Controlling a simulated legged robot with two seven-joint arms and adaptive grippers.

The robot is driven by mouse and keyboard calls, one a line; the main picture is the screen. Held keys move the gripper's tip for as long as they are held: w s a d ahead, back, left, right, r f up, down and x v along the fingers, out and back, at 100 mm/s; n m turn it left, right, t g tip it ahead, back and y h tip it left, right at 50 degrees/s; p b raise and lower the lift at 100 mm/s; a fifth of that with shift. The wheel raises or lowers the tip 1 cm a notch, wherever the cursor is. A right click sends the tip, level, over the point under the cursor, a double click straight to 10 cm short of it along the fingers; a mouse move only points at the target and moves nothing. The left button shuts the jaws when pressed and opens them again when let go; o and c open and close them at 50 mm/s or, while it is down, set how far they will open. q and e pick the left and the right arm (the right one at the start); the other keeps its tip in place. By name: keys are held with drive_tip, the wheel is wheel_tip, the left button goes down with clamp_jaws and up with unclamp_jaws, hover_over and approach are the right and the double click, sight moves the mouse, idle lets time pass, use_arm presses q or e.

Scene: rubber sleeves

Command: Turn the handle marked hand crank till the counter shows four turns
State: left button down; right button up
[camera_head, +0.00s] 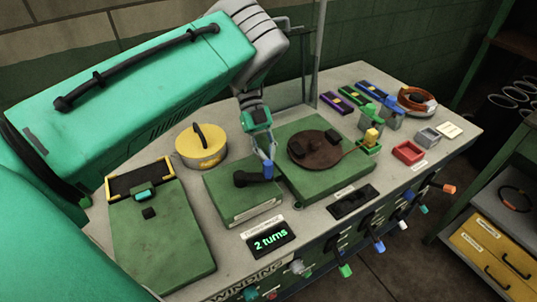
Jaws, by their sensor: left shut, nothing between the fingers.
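The hand crank sits on a low green box (230,203) in the middle of the bench. Its black crank arm (246,179) ends in an upright blue knob (268,171), which points to the right side of the box. My left gripper (268,157) reaches down from above, with its fingertips right at the top of the blue knob. Its fingers look closed, and whether they touch the knob is hard to tell. The counter (270,241) in front of the box reads "2 turns" in green. My right gripper is out of view.
A green block with a brown turntable (318,149) stands close to the right of the crank. A yellow round tin (201,146) is behind left, and a green panel (162,235) lies at left. Small coloured parts and a red tray (408,153) are farther right. Coloured knobs line the front edge.

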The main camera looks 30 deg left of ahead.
use_arm(q)
drive_tip(key=shift+a, duration=0.25)
wheel_tip(320, 180, up, 10)
idle(0.6)
drive_tip(key=shift+f, duration=0.15)
idle(2.2)
